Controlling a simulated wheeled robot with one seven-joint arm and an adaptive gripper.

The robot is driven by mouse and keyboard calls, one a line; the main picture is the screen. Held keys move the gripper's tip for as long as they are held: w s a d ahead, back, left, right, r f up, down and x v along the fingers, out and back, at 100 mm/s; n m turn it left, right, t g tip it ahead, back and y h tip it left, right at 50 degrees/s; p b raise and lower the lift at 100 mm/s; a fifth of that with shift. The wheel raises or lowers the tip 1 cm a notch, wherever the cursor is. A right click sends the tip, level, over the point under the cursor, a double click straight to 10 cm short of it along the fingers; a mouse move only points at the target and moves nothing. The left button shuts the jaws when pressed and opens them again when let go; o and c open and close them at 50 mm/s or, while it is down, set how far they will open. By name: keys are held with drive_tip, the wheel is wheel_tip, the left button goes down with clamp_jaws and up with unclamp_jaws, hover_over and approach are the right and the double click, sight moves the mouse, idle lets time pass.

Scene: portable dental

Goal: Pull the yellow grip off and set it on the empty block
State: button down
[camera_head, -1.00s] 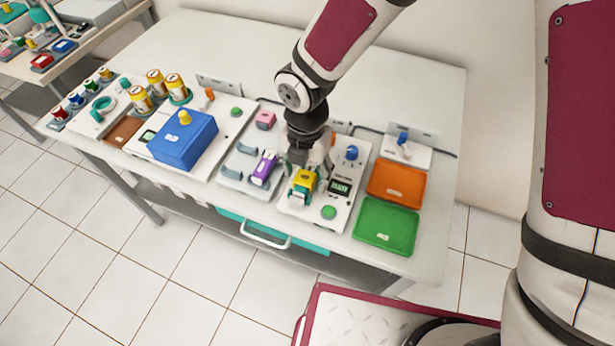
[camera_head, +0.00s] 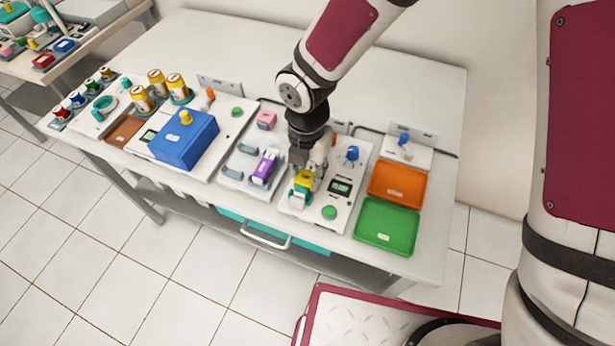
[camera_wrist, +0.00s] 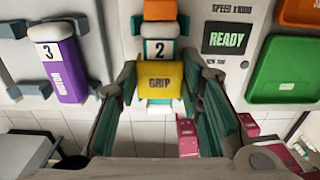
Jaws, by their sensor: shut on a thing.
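The yellow grip (camera_wrist: 170,80), lettered GRIP, sits between the teal-padded fingers of my gripper (camera_wrist: 168,92) in the wrist view. My gripper is shut on it. It also shows in the head view as a yellow piece (camera_head: 304,180) under my wrist. A white-and-teal part marked 2 (camera_wrist: 160,50) lies directly behind the grip, in line with it. Whether the two are still joined I cannot tell. A small white piece shows just below the grip. Grey cradles (camera_head: 232,173) stand on the panel to the left; I cannot tell which block is the empty one.
A purple motor marked 3 (camera_wrist: 62,70) lies close to the left of my gripper. A READY display (camera_wrist: 227,38) and a green tray (camera_head: 386,227) are on the right. An orange tray (camera_head: 397,181) is behind it. A blue box (camera_head: 183,142) stands farther left.

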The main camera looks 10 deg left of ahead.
drive_tip(key=shift+r+p, duration=1.1)
drive_tip(key=shift+r, duration=0.55)
idle(0.4)
drive_tip(key=shift+r+p, duration=1.2)
drive_tip(key=shift+r, duration=0.65)
idle(0.4)
